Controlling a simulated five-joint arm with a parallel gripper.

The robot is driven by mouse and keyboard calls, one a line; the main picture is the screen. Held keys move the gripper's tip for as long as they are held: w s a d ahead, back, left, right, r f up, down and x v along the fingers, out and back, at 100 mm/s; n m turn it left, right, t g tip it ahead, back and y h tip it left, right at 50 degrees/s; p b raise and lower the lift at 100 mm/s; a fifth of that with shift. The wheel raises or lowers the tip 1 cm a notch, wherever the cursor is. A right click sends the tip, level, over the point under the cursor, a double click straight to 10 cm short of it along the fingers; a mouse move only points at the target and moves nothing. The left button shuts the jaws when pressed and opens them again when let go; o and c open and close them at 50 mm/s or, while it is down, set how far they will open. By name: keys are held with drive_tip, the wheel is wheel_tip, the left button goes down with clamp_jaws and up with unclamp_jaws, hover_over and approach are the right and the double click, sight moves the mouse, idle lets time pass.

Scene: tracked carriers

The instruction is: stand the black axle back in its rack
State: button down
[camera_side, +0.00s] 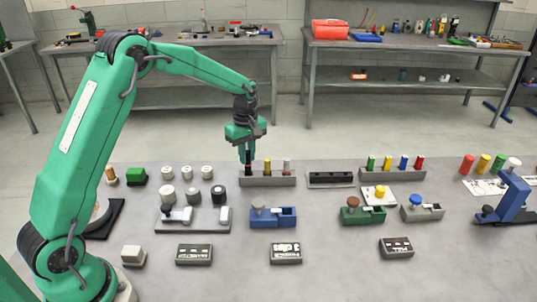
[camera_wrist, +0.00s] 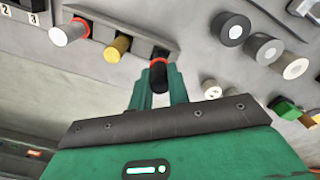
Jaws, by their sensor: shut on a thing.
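My gripper (camera_side: 247,153) points down at the left end of the grey rack (camera_side: 268,181), shut on the black axle (camera_side: 248,170). In the wrist view, the axle (camera_wrist: 159,79) sits between the fingers, with a red ring near its far end. That end is at the dark end slot of the rack (camera_wrist: 139,40). I cannot tell how deep it sits. A yellow axle (camera_wrist: 117,48) stands in the middle of the rack. A pale axle with a red ring (camera_wrist: 68,34) stands at the other end.
A dark low block (camera_side: 330,180) lies right of the rack, and a rack of coloured pegs (camera_side: 392,174) beyond it. Several grey and dark rollers (camera_side: 192,195) stand to the left. A blue fixture (camera_side: 273,216) stands in front, with bare table between.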

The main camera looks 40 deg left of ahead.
drive_tip(key=shift+f, duration=1.4)
idle(1.1)
drive_tip(key=c, duration=0.8)
unclamp_jaws()
drive_tip(key=shift+o, duration=0.2)
drive_tip(key=shift+r, duration=0.1)
drive_tip(key=shift+r, duration=3.4)
